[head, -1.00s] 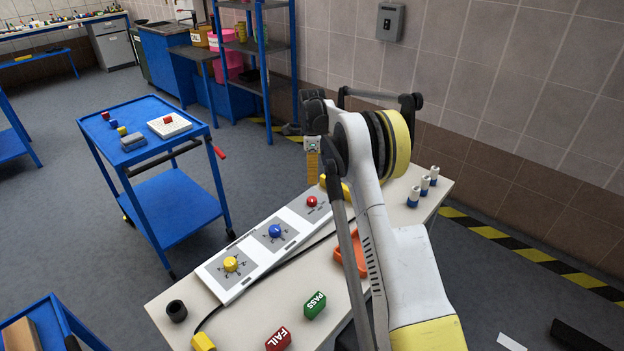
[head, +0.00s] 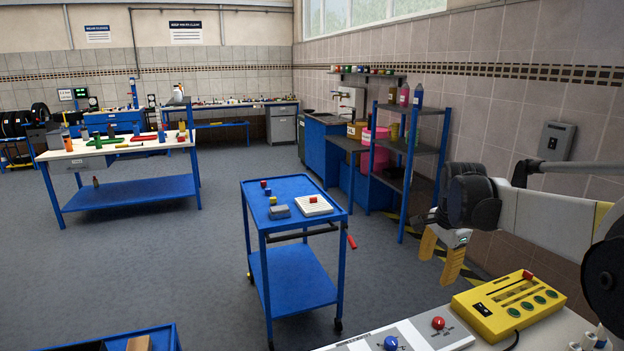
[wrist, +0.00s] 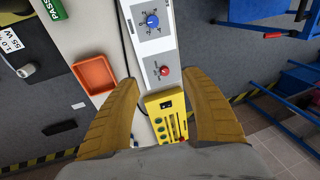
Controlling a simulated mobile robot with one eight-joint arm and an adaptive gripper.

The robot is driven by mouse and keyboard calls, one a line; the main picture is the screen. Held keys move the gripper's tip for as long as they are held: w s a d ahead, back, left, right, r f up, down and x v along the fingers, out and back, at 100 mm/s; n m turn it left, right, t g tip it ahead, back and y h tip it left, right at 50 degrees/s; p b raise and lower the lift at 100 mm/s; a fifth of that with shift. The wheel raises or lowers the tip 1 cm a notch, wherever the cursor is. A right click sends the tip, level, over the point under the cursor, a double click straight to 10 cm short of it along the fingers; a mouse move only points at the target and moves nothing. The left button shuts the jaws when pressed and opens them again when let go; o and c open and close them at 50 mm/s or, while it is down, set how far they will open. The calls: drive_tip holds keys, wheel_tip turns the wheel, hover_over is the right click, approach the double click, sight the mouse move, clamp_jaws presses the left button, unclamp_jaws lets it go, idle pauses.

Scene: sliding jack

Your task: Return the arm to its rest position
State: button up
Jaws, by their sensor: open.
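My gripper (head: 441,257) is at the right of the head view, raised above and behind the white table, with its yellow fingers apart and nothing between them. In the wrist view my gripper (wrist: 163,92) points down over the table with both fingers spread. Below it lie a yellow control box (wrist: 166,112) with green buttons and a white panel (wrist: 155,48) with a blue knob and a red knob. The yellow box (head: 508,305) also shows in the head view at the lower right, apart from my gripper.
A blue cart (head: 262,238) with small blocks and a white board stands left of the table. A blue shelf (head: 411,150) stands along the wall. An orange tray (wrist: 94,74) lies on the table in the wrist view. Open grey floor lies at the left.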

drive_tip(key=s+a+n+t, duration=0.1)
drive_tip(key=s+a+n, duration=0.2)
drive_tip(key=s, duration=0.6)
drive_tip(key=s+a+f+n+t, duration=0.1)
drive_tip(key=s+a+n, duration=0.3)
drive_tip(key=s, duration=0.6)
drive_tip(key=s+a+n+t, duration=0.2)
drive_tip(key=s+a+n, duration=0.2)
drive_tip(key=s+n, duration=0.3)
drive_tip(key=shift+s+f, duration=0.35)
drive_tip(key=shift+s, duration=0.8)
